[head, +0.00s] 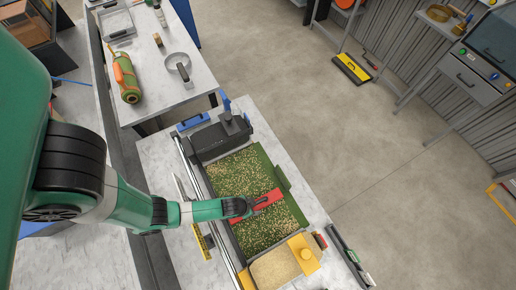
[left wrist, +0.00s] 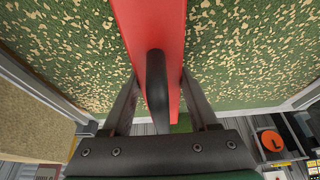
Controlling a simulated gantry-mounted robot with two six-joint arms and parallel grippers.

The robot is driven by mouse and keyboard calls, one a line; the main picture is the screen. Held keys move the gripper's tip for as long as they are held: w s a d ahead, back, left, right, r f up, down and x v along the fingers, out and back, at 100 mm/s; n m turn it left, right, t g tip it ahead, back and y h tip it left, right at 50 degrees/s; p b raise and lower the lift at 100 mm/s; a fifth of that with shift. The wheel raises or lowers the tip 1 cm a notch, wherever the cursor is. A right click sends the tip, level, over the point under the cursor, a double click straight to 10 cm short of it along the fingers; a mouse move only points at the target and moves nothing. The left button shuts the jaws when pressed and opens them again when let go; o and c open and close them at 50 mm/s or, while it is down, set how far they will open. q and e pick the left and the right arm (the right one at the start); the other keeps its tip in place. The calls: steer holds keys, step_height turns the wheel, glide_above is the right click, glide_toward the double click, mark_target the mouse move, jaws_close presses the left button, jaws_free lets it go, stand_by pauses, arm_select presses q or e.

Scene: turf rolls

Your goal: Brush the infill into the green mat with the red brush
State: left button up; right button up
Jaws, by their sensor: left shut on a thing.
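The green mat (head: 285,190) lies on the workbench, strewn with tan infill granules. The granules also show on the mat in the left wrist view (left wrist: 60,50). My right gripper is not in view.
A rail runs along the left. A rolled turf (head: 126,80) lies on the back table.

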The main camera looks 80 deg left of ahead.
arm_select(q)
steer(key=a, duration=0.2)
steer(key=s+a, duration=0.1)
steer(key=a, duration=0.4)
steer(key=shift+s, duration=0.3)
steer(key=s+a+b, duration=0.1)
steer(key=a, duration=0.3)
steer(key=s+a+b, duration=0.1)
steer(key=a, duration=0.4)
steer(key=s+a+b, duration=0.1)
steer(key=a, duration=0.3)
steer(key=shift+s+a, duration=0.1)
steer(key=shift+a, duration=0.3)
steer(key=shift+d, duration=0.1)
steer(key=shift+d, duration=0.3)
steer(key=d+p, duration=0.1)
steer(key=d, duration=0.1)
steer(key=w+d+p, duration=0.1)
steer(key=d, duration=0.2)
steer(key=shift+w+d, duration=0.2)
steer(key=shift+d, duration=0.15)
